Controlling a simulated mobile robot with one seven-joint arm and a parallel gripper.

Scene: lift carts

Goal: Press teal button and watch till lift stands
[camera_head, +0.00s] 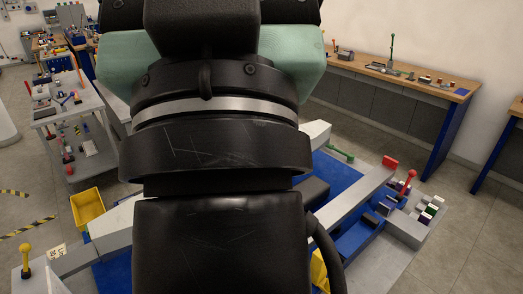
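My own dark arm, with mint-coloured parts near its top, fills the middle of the head view and hides much of the scene. My gripper's fingertips do not show. I cannot pick out a teal button; it may be behind the arm. Below and beside the arm lies a low grey frame (345,205) with blue surfaces, which may be a lift, but I cannot tell. A red block (390,162) sits on the far end of its grey bar, and a red knob (410,176) stands just right of it. A green handle (340,152) lies near the frame's back.
A grey shelf cart (65,115) with small parts stands at left. A yellow bin (87,206) is below it, and a yellow knob (26,250) stands at lower left. A wooden workbench (395,72) runs along the right wall. Grey floor (480,225) is clear at right.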

